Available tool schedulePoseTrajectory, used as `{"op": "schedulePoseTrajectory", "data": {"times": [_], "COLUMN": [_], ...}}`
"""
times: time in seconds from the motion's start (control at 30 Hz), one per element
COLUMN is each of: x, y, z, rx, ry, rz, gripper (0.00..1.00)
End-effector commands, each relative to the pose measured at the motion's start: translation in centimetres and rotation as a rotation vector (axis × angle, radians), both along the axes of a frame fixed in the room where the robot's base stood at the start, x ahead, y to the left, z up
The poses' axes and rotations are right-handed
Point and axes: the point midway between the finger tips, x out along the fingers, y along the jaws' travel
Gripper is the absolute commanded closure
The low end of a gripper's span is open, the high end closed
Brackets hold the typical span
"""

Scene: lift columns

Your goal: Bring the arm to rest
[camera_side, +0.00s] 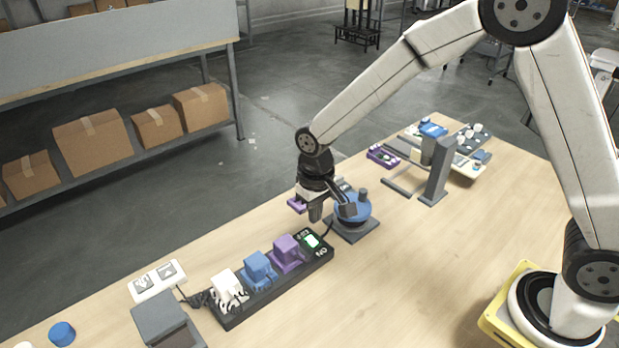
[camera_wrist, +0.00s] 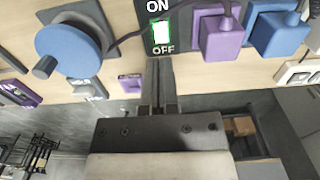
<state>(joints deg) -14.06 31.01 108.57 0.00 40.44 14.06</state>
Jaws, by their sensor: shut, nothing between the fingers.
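My gripper (camera_side: 316,212) hangs from the arm above the wooden table, near the end of the black power strip and beside the blue crank wheel. In the wrist view my gripper (camera_wrist: 158,62) has its two fingers together with nothing between them. The fingertips appear near the strip's green lit switch (camera_wrist: 161,36), which has ON and OFF labels; I cannot tell whether they touch it.
The power strip (camera_side: 228,319) holds white, blue and purple plugs. The blue crank wheel (camera_side: 352,208) stands close to my gripper. A grey lift column (camera_side: 437,172) stands further back among small panels. The table's front right (camera_side: 400,290) is clear.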

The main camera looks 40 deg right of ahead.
Motion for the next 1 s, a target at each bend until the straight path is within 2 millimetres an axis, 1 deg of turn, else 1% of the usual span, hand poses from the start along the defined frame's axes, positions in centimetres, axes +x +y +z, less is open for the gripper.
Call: {"op": "schedulePoseTrajectory", "data": {"times": [0.27, 0.37, 0.47, 0.57, 0.67, 0.8, 1.0], "x": [-0.1, -0.4, -1.2, -2.3, -3.9, -6.6, -10.6], "y": [-0.2, -0.6, -1.5, -2.8, -4.3, -6.6, -9.1], "z": [0.1, 0.4, 0.8, 1.5, 2.1, 3.0, 3.6], "rx": [0.001, 0.003, 0.006, 0.009, 0.013, 0.014, 0.009], "ry": [-0.002, -0.011, -0.026, -0.048, -0.078, -0.125, -0.186], "rz": [0.000, -0.001, -0.003, -0.004, -0.004, -0.005, -0.004], "gripper": [1.00, 1.00, 1.00, 1.00, 1.00, 1.00, 1.00]}}
